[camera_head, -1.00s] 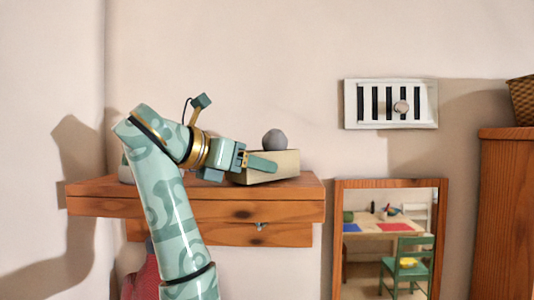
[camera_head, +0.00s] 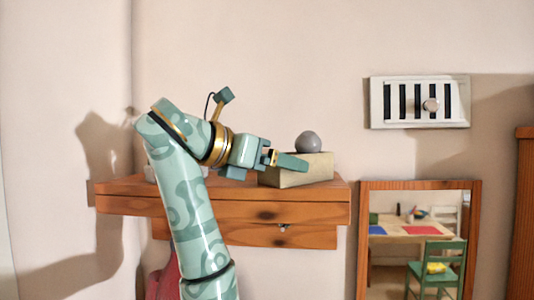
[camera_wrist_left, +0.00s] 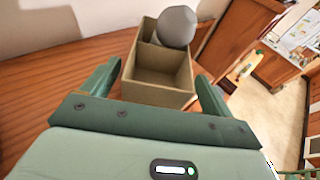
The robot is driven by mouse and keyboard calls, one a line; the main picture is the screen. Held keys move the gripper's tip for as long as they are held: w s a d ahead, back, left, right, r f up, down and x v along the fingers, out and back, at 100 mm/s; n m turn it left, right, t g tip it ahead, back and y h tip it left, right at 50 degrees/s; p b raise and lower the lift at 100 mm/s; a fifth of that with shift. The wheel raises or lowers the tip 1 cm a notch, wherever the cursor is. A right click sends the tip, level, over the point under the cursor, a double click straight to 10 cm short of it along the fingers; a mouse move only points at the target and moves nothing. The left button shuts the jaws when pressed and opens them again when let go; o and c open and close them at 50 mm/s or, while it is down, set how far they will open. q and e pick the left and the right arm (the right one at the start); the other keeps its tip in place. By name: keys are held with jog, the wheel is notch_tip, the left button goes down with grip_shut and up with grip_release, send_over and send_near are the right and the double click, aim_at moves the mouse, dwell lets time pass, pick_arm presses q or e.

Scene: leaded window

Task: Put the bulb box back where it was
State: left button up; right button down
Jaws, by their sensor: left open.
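The bulb box (camera_head: 308,172) is a beige, open-topped box on the wooden wall shelf, near its right end. A grey ball (camera_head: 309,141) sits at its top. In the left wrist view the box (camera_wrist_left: 158,95) shows an empty near compartment, and the ball (camera_wrist_left: 177,26) sits at the far one. My left gripper (camera_head: 290,161) is open at the box. In the wrist view its fingers (camera_wrist_left: 157,74) stand on either side of the box's near part, with narrow gaps visible. One finger hides part of the box in the head view. My right gripper is out of view.
The wooden shelf (camera_head: 225,209) has a lower drawer-like part below it. A white vent (camera_head: 419,102) is on the wall to the right. A wood-framed mirror (camera_head: 415,240) reflects a table and green chair. A wooden cabinet (camera_head: 523,220) stands at the right edge.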

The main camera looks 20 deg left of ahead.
pick_arm(q)
jog(key=b+v, duration=0.3)
jog(key=v, duration=0.7)
jog(key=shift+s, duration=0.3)
jog(key=shift+a, duration=0.3)
